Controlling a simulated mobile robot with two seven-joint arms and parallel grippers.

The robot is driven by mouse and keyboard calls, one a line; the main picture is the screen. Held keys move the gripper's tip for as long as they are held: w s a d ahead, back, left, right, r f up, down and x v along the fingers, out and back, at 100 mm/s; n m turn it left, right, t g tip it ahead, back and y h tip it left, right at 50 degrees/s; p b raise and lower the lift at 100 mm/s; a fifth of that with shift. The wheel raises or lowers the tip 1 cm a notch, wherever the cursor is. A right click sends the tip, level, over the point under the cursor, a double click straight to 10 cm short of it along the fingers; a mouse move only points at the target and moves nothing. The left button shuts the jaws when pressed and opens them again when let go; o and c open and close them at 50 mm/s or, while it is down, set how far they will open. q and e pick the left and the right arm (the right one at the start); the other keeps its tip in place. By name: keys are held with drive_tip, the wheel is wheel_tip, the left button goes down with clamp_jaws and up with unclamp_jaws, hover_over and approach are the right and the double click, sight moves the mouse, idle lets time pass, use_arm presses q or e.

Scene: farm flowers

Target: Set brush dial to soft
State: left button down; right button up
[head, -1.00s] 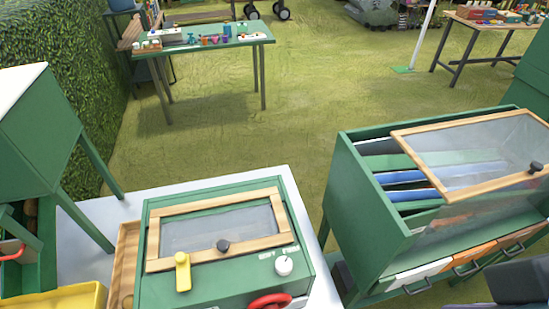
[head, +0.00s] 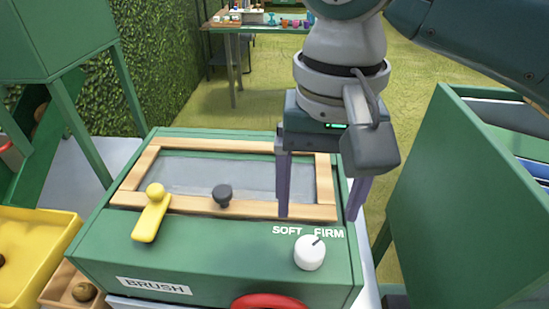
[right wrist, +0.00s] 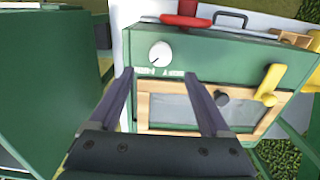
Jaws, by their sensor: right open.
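The white brush dial (head: 309,253) sits on the top front of the green brush box (head: 215,250), below the labels SOFT and FIRM. Its dark mark points up and right, toward FIRM. The dial also shows in the right wrist view (right wrist: 160,54), beyond the fingertips. My right gripper (head: 319,213) points down, open and empty, above the right end of the box's window frame. Its fingers are apart and not around the dial. The right wrist view shows both fingers (right wrist: 159,74) spread with nothing between them. My left gripper is not in view.
The box carries a yellow lever (head: 151,213), a black knob (head: 222,195) on the wood-framed window and a red wheel (head: 270,301) at the front. A yellow tray (head: 30,245) is at left. A green cabinet (head: 465,200) stands close on the right.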

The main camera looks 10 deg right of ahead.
sight(310, 247)
wheel_tip(310, 247, down, 8)
drive_tip(key=shift+f+b, duration=0.25)
drive_tip(key=shift+b, duration=0.3)
clamp_jaws()
idle(0.3)
